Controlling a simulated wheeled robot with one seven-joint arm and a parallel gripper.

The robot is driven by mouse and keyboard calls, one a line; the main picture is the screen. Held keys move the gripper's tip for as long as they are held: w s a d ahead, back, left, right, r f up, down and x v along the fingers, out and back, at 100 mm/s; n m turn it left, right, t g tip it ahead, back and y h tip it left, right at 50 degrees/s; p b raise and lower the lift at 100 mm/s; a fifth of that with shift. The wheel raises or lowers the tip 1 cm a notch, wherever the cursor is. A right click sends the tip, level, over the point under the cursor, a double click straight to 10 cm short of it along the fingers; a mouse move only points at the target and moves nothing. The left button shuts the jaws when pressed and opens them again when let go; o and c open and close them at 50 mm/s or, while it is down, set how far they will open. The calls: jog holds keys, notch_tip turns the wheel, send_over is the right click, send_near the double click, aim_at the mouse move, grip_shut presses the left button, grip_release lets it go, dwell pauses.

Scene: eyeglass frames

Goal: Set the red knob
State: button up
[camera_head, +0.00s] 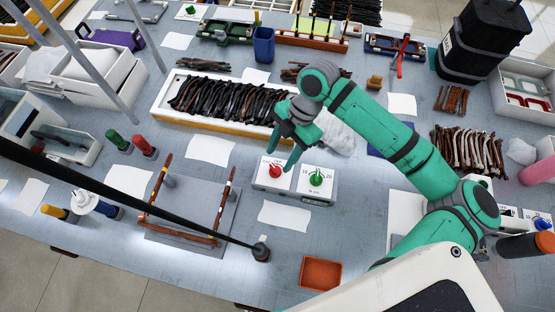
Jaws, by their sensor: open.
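The red knob (275,171) is on the left half of a white box (320,201) with a printed dial face around it. A green knob (317,178) is on the right half of the same box. My gripper (281,158) is open, hanging from my teal arm, with its fingers just above and behind the red knob. The fingers look apart from the knob, but I cannot tell the exact gap. The upper part of the red dial's markings is partly hidden by the gripper.
A tray of dark temple pieces (163,118) lies behind the box. A fixture plate (183,240) with brown rods stands at left. An orange tray (321,274) lies in front. White paper sheets (284,215) lie around; bare table shows between them.

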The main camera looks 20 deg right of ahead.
jog(key=v, duration=0.6)
jog(key=shift+d+r, duration=0.2)
jog(key=shift+r, duration=0.15)
